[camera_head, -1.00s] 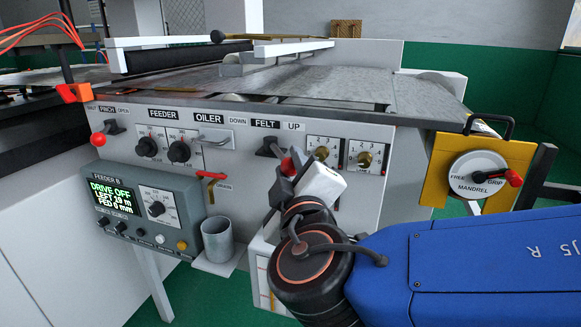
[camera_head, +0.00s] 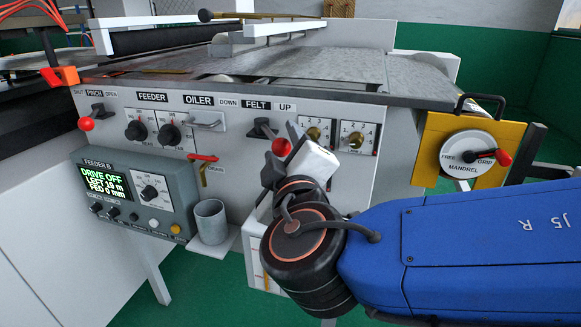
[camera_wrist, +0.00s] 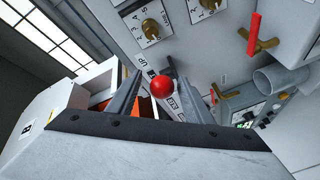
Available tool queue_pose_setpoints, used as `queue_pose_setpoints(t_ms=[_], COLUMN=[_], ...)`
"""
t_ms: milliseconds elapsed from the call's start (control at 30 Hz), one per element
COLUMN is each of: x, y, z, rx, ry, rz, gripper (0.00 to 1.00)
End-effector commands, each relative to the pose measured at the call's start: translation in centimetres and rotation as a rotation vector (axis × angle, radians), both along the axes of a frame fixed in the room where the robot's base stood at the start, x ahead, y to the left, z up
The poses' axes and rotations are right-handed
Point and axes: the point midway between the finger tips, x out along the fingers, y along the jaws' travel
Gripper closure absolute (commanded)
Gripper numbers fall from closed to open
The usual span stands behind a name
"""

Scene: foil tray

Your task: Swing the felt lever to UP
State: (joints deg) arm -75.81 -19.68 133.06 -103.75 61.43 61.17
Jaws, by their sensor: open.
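The felt lever (camera_head: 263,128) has a black base under the FELT label, with DOWN printed to its left and UP to its right. Its red ball knob (camera_head: 281,147) sticks out below and to the right of the base in the head view. My gripper (camera_head: 282,151) is open at the lever, its dark fingers on either side of the knob. In the wrist view the red knob (camera_wrist: 162,87) shows in the gap between the two fingers of my gripper (camera_wrist: 162,80), apart from both. Whether the knob lies fully between the fingertips in depth I cannot tell.
Two brass dials (camera_head: 314,133) sit close right of the lever. A grey cup (camera_head: 210,221) stands lower left. The yellow mandrel unit (camera_head: 432,150) is at the right.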

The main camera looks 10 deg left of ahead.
Motion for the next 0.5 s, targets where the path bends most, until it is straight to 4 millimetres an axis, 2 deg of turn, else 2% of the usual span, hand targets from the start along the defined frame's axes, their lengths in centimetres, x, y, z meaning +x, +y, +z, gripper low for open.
queue_pose_setpoints(t_ms=[500], x=[-5.0], y=[-1.5], z=[0.0], rx=[0.001], ry=[0.0], rz=[0.004], gripper=[0.54])
